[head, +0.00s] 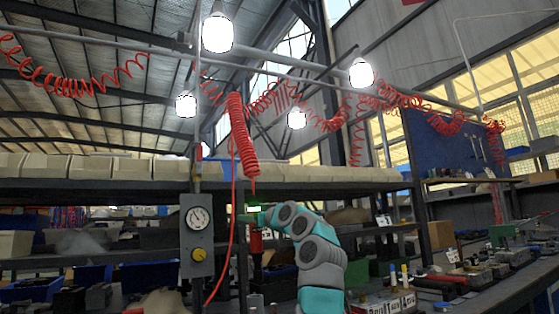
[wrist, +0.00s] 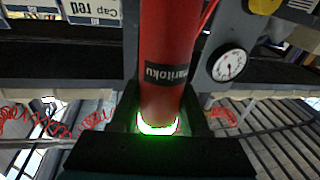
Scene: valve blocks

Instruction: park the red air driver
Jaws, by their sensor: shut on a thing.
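The red air driver (head: 256,243) hangs upright at the end of my arm in the head view, in front of the shelving. A red coiled hose (head: 240,135) hangs just above the driver. The driver's lower tip is hard to make out in the head view.
A grey panel with a gauge (head: 197,235) and yellow knob stands left of the driver; the gauge (wrist: 228,65) also shows in the wrist view. A thin red hose (head: 230,245) hangs between them. Shelves with bins (head: 150,275) lie behind, and a cluttered bench (head: 470,280) is at right.

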